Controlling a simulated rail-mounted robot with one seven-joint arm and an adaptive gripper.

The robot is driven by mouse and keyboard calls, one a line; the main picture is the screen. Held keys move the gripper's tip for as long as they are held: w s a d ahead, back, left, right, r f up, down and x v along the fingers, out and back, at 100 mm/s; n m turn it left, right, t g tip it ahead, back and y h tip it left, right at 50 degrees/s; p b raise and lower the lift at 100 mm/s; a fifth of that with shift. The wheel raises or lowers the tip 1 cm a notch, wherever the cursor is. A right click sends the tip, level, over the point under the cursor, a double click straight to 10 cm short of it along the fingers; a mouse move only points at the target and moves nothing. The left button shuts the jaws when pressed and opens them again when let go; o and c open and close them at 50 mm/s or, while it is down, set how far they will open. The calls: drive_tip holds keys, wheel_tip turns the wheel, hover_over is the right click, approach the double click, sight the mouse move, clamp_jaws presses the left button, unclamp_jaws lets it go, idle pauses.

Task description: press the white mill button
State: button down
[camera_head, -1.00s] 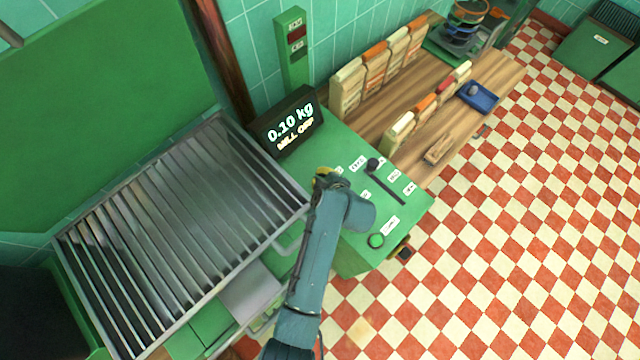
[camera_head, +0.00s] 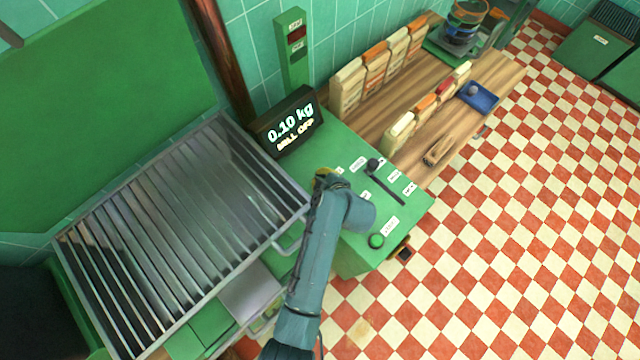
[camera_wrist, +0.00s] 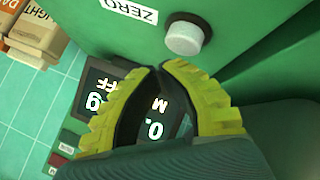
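A white round button (camera_wrist: 184,38) stands out from the green console (camera_wrist: 235,25) beside a label reading ZERO (camera_wrist: 130,10) in the wrist view. I see no mill label on it. My gripper (camera_wrist: 160,67) has yellow ridged fingers with tips together and nothing between them. The tips appear just below the button in the picture, apart from it. In the head view my gripper (camera_head: 325,181) is over the console top (camera_head: 350,262), and my arm hides part of it.
A slotted metal rack (camera_head: 180,230) stands left of the console. A dark lever knob (camera_head: 373,164) with a slot and several labels lies right of my gripper. Paper bags (camera_head: 426,103) and a blue tray (camera_head: 478,97) are on the wooden counter (camera_head: 400,90) behind.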

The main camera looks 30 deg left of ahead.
drive_tip(key=shift+f+b, duration=0.4)
drive_tip(key=shift+b, duration=0.05)
drive_tip(key=shift+f+b, duration=0.6)
idle(0.4)
drive_tip(key=shift+r, duration=0.1)
drive_tip(key=shift+r+p, duration=0.7)
drive_tip(key=shift+r, duration=0.15)
drive_tip(key=shift+r, duration=0.1)
wheel_tip(320, 180, up, 5)
drive_tip(key=p, duration=0.3)
drive_tip(key=shift+p, duration=0.35)
idle(0.5)
